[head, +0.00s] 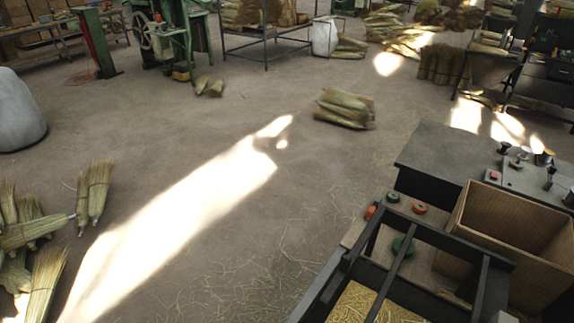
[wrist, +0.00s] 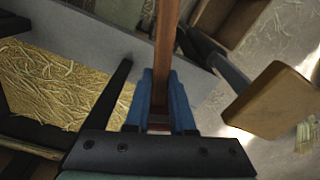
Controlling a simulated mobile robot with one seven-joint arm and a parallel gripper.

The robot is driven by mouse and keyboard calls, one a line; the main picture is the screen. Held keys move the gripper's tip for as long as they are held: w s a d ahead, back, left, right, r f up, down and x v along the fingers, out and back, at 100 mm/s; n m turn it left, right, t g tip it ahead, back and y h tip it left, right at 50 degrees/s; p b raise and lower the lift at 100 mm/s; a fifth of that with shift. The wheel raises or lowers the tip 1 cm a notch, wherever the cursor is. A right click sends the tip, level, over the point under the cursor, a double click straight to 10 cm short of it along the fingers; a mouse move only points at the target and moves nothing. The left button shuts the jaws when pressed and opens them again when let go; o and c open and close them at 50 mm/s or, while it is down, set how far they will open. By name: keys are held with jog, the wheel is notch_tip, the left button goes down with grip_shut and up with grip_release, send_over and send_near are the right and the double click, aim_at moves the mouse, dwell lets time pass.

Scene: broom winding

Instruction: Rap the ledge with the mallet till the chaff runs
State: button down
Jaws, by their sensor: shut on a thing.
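My gripper (wrist: 160,118), with blue fingers, is shut on a reddish-brown wooden handle (wrist: 165,50) in the wrist view. Pale straw chaff (wrist: 60,85) lies in a grey-walled bin to the left of my gripper. The chaff also shows in the head view (head: 370,303), within a dark frame at the bottom right. My gripper is outside the head view.
An open wooden box (head: 515,238) stands beside the dark bin frame (head: 430,232). A dark bench (head: 440,155) is behind it. Broom bundles lie on the floor at left (head: 40,235) and in the middle (head: 345,108). The floor between them is mostly clear.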

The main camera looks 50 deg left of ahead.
notch_tip(320, 180, down, 9)
jog(key=b, duration=0.6)
notch_tip(320, 180, up, 4)
jog(key=p, duration=0.4)
jog(key=shift+p, duration=0.35)
jog(key=shift+d, duration=0.1)
dwell(0.3)
